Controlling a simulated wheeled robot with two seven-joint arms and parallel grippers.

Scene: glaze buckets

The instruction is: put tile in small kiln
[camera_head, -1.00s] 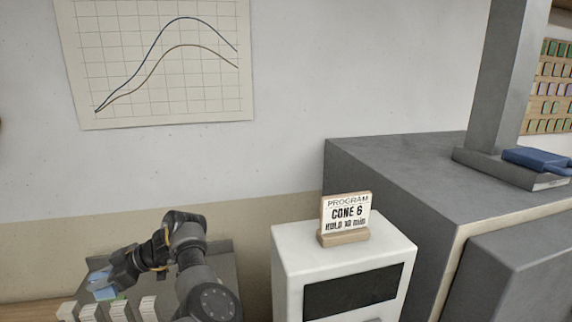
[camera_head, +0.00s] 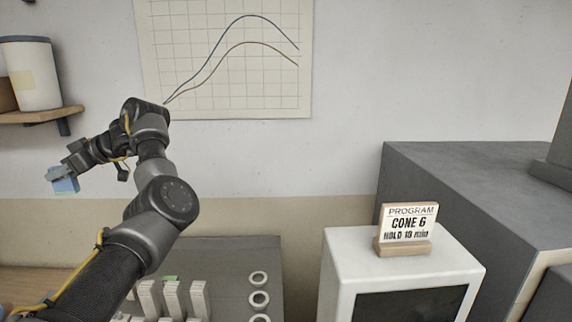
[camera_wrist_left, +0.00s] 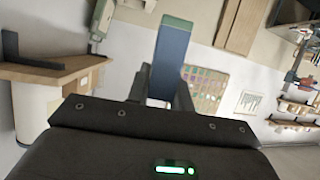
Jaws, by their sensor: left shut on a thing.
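My left gripper (camera_head: 67,172) is raised at the left in the head view, in front of the wall. It is shut on a blue tile (camera_head: 66,186). In the left wrist view the blue tile (camera_wrist_left: 169,60) stands out between the fingers, with a greenish end. The small kiln (camera_head: 350,270) is the white box at the lower right, with a dark front panel (camera_head: 412,305). Its lower part is out of frame, and I cannot tell whether it is open. My right gripper is not in view.
A program sign (camera_head: 407,230) stands on the white kiln. A big grey block (camera_head: 470,185) is to its right. Several pale upright pieces (camera_head: 172,298) and white rings (camera_head: 259,299) are at a grey rack (camera_head: 235,262). A shelf (camera_head: 40,115) with a jar (camera_head: 33,75) is at upper left.

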